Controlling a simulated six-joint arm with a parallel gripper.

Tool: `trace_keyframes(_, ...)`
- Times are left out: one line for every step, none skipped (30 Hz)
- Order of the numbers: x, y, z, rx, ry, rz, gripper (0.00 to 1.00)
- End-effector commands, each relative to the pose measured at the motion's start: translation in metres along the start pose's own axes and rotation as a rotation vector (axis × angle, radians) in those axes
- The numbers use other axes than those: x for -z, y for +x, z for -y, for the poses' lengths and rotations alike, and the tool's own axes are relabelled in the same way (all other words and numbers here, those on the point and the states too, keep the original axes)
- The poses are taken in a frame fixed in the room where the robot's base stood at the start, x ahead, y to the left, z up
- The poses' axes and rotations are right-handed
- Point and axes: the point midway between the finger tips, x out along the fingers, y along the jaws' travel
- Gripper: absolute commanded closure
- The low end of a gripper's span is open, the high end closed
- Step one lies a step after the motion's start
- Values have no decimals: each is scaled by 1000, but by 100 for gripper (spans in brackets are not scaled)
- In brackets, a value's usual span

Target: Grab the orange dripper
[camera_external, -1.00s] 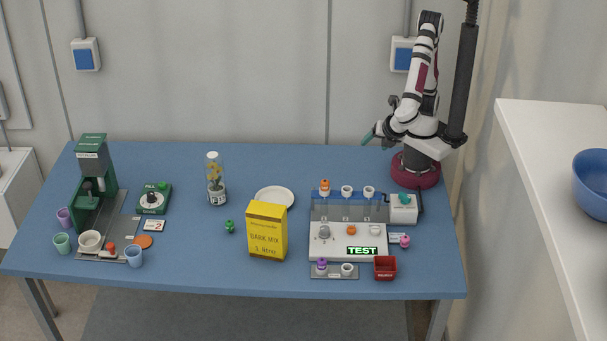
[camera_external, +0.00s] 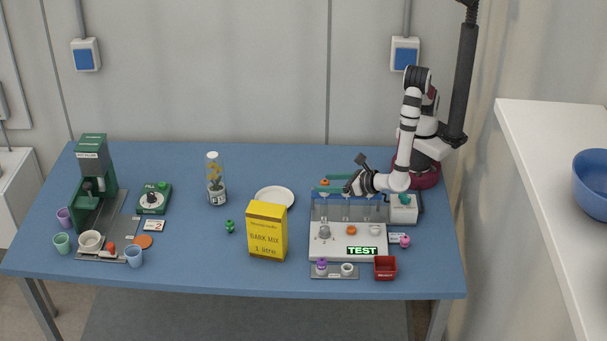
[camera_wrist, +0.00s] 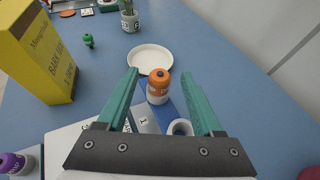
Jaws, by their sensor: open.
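The orange dripper (camera_wrist: 158,88) has an orange top and a white body and stands upright at the left end of the rack's back row. In the wrist view it appears between the two teal fingers of my gripper (camera_wrist: 160,74). In the external view my gripper (camera_external: 326,184) reaches in from the right, with a finger on either side of the dripper's orange top (camera_external: 324,182). The jaws are open, and I see no contact with the dripper. Its lower part is mostly hidden in the external view.
A white-topped dripper (camera_wrist: 180,127) stands close beside it, near the right finger. A white plate (camera_wrist: 150,59) lies behind it. A yellow box (camera_external: 267,231) stands to the left. The rack (camera_external: 316,246) holds several small parts. Open blue table lies behind the rack.

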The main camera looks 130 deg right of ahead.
Motion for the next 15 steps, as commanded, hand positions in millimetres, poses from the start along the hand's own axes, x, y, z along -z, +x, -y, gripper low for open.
trace_keyframes(0,8,0,2,1,0,32)
trace_keyframes(0,11,0,3,0,0,32)
trace_keyframes(0,14,0,1,0,-1,32)
trace_keyframes(0,15,0,0,0,-1,32)
trace_keyframes(0,16,0,-1,0,-1,32)
trace_keyframes(0,16,-1,-1,0,-1,32)
trace_keyframes(0,15,-1,-1,0,-1,32)
trace_keyframes(0,15,-1,-1,0,-1,32)
trace_keyframes(0,15,-1,-1,0,-1,32)
trace_keyframes(0,15,-1,-1,1,-1,36)
trace_keyframes(0,15,-1,-1,1,-1,41)
trace_keyframes(0,15,-1,-1,1,-1,48)
trace_keyframes(0,15,-1,-1,1,-1,54)
trace_keyframes(0,15,0,-1,1,-1,59)
trace_keyframes(0,15,-1,-1,1,-1,66)
